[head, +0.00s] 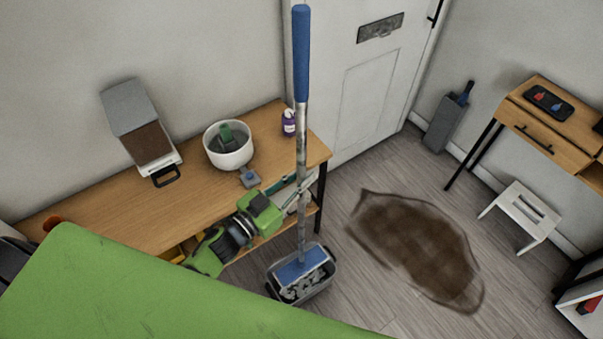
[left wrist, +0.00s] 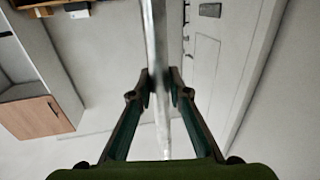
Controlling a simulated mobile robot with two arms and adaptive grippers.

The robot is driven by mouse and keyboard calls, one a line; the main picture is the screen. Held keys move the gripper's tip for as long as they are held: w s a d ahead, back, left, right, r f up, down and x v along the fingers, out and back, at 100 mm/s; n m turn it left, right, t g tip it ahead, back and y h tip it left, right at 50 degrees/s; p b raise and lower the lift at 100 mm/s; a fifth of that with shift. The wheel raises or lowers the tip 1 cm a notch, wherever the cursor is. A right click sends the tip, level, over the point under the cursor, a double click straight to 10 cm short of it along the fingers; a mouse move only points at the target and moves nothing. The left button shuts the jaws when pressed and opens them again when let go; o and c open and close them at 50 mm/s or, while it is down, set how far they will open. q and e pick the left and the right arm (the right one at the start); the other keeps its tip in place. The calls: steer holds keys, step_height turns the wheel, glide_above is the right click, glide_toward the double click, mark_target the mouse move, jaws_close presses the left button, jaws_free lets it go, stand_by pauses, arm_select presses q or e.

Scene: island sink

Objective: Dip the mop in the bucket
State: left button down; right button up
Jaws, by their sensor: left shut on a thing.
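The mop (head: 302,150) stands nearly upright in the head view, with a blue grip at the top and a metal pole. Its blue head (head: 301,264) is at the mouth of the grey bucket (head: 329,281) on the floor, over grey-white strands. I cannot tell how deep the strands sit. My left gripper (head: 302,190) is shut on the pole at about mid-height. In the left wrist view the pole (left wrist: 156,50) runs between the two fingers (left wrist: 160,88). My right gripper is not in view.
A wooden table (head: 105,205) along the wall holds a white pot (head: 228,157), a purple bottle (head: 289,122) and an open-lidded box (head: 150,146). A brown stain (head: 415,245) covers the floor right of the bucket. A white stool (head: 522,215) stands farther right.

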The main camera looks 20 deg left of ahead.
arm_select(q)
steer(key=b, duration=0.6)
glide_above(302, 210)
steer(key=w, duration=0.1)
step_height(302, 210, down, 6)
steer(key=f+b, duration=0.7)
steer(key=f, duration=0.2)
steer(key=f+b, duration=0.7)
steer(key=f, duration=0.2)
steer(key=shift+w+a+f+b, duration=0.15)
steer(key=shift+a+f+b, duration=0.05)
steer(key=shift+f+b, duration=0.9)
steer(key=shift+f, duration=0.2)
steer(key=shift+r, duration=0.15)
step_height(302, 210, up, 4)
steer(key=p, duration=0.4)
steer(key=shift+r+p, duration=0.2)
steer(key=shift+p, duration=0.15)
step_height(302, 210, up, 6)
steer(key=p, duration=0.5)
steer(key=shift+f, duration=0.25)
